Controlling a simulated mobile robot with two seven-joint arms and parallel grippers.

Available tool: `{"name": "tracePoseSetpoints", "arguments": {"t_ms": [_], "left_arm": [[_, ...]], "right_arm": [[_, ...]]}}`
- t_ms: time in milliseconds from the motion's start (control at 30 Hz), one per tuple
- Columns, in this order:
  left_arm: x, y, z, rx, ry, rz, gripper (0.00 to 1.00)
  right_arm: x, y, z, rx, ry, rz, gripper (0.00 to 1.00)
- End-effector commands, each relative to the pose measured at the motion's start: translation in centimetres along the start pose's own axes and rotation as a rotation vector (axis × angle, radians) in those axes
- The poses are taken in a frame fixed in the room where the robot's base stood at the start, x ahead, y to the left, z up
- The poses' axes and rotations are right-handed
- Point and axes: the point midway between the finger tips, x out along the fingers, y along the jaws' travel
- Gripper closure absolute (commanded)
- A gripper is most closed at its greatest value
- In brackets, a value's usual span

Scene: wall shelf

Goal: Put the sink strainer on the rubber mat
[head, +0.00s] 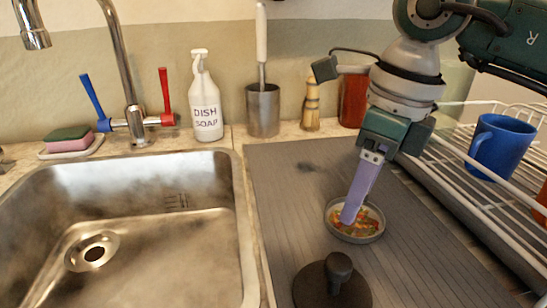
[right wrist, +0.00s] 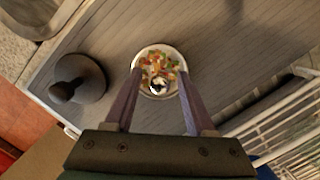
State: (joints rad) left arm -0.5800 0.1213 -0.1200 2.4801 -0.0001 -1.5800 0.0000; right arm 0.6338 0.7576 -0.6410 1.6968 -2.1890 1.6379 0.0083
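The sink strainer (head: 371,233), a round grey metal dish holding colourful food scraps, appears to lie flat on the grey ribbed rubber mat (head: 290,180). In the right wrist view the strainer (right wrist: 160,52) shows a shiny knob among the scraps. My right gripper (head: 350,216) points down at the strainer with its purple fingers. In the right wrist view its fingers (right wrist: 160,78) are spread apart, with the strainer between and just beyond the tips. It holds nothing. Whether the fingertips touch the rim cannot be told. My left gripper is not in view.
A dark round stopper with a knob (head: 325,288) sits on the mat in front of the strainer. The steel sink (head: 215,225) is on the left, the white wire dish rack (head: 455,150) with a blue mug (head: 498,150) on the right. Soap bottle (head: 205,105) and brush holder (head: 263,112) stand behind.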

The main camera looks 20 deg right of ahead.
Motion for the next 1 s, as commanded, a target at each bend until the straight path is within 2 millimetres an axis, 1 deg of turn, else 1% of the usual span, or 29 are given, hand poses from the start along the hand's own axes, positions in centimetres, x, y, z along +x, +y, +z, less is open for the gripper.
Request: {"name": "tracePoseSetpoints", "arguments": {"t_ms": [200, 333, 467, 600, 733, 800, 900, 1000], "left_arm": [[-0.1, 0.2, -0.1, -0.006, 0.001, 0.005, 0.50], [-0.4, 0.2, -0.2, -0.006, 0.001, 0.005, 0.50], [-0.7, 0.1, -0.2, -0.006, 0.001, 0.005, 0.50], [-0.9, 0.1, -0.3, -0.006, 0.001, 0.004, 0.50], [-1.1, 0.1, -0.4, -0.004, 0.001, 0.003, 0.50], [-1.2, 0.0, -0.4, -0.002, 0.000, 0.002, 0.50], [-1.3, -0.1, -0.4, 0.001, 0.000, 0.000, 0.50], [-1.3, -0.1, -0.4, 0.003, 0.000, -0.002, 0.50]], "right_arm": [[-0.1, 0.0, 0.0, 0.000, 0.000, 0.000, 0.44], [-0.9, -0.1, 0.1, 0.000, -0.002, -0.001, 0.44], [-3.3, -0.1, 0.2, -0.001, -0.005, -0.004, 0.44], [-6.7, -0.1, 0.2, -0.001, -0.005, -0.005, 0.44], [-9.4, -0.1, 0.1, 0.000, -0.004, -0.004, 0.44], [-10.5, -0.1, 0.1, 0.000, -0.003, -0.002, 0.44], [-11.7, 0.0, 0.1, 0.000, -0.002, -0.001, 0.44], [-12.2, 0.0, 0.1, 0.000, -0.001, -0.001, 0.44]]}}
